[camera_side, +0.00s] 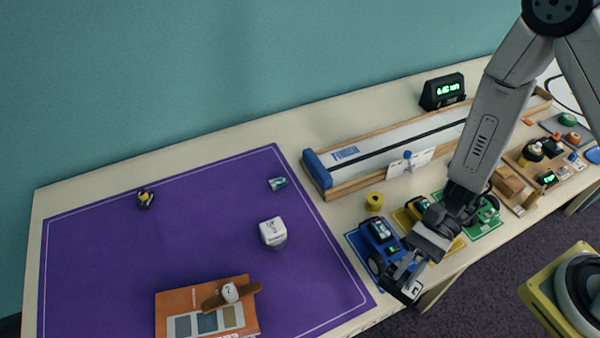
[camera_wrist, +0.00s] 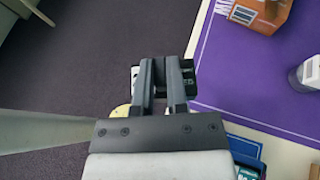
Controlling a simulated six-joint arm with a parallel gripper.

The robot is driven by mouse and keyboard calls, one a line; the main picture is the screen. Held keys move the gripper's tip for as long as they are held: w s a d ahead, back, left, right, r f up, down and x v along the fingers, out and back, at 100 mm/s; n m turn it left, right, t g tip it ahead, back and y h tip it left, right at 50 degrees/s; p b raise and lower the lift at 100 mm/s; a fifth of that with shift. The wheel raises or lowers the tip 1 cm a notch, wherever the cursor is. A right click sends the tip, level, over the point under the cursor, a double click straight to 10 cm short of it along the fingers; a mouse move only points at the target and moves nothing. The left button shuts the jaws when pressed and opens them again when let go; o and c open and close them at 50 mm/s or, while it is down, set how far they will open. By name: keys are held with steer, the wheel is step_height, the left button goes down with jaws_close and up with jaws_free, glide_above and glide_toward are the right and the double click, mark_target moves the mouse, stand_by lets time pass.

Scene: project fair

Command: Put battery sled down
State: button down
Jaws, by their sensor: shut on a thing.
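My gripper (camera_side: 402,271) is shut on a small dark block with a white face, which I take to be the battery sled (camera_side: 412,290). In the wrist view, the sled (camera_wrist: 187,80) shows as a dark, lettered block on the right of the fingers (camera_wrist: 160,90), with a pale part on their left. The fingers hide its middle. In the wrist view it appears over the floor, near the table edge. In the side view it is just in front of the blue car (camera_side: 378,236); I cannot tell its exact height.
Much of the mat is bare. A yellow spool (camera_side: 374,201), a long track (camera_side: 330,185) and a clock (camera_side: 441,93) stand behind the cars.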

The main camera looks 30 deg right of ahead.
steer(key=w+a+f, duration=0.6)
steer(key=w+f, duration=0.2)
steer(key=w, duration=0.2)
steer(key=shift+f, duration=0.3)
steer(key=shift+w, duration=0.15)
steer(key=shift+w+a+f, duration=0.15)
steer(key=shift+w+f, duration=0.05)
steer(key=shift+f, duration=1.6)
steer(key=shift+f, duration=0.6)
steer(key=c, duration=0.7)
jaws_free()
steer(key=shift+o, duration=0.2)
